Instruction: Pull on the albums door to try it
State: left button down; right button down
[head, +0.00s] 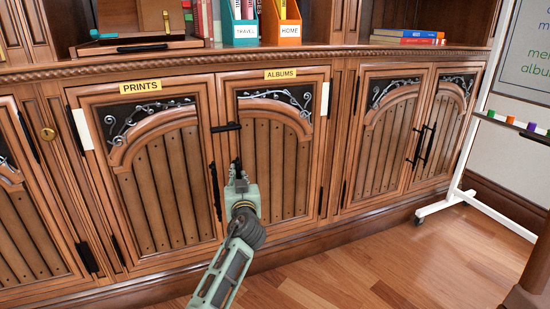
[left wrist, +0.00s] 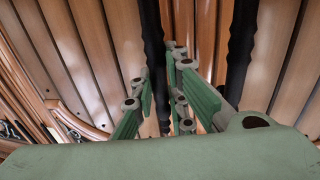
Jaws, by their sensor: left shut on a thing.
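My left gripper (head: 238,178) is at the albums door's left edge. It is shut on the black upright albums handle (head: 237,163), most of which it hides in the head view. In the left wrist view the handle (left wrist: 155,60) runs between the green fingers (left wrist: 160,100). My right gripper is not in view.
A short black bar (head: 226,127) lies across the seam between both doors, above the handles. The prints handle (head: 215,190) is close to my gripper's left. A shelf above holds file boxes (head: 242,32). A whiteboard stand (head: 478,200) is at the right. Wood floor in front is clear.

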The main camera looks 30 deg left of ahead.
pick_arm(q)
jog(key=shift+s+d, duration=0.1)
jog(key=shift+d, duration=0.15)
dwell(0.5)
jog(key=shift+d+f, duration=0.2)
jog(key=shift+f, duration=0.05)
dwell(0.5)
jog(key=shift+a+r, duration=0.15)
jog(key=c, duration=1.7)
grip_release()
jog(key=shift+a, duration=0.1)
jog(key=shift+r, duration=0.1)
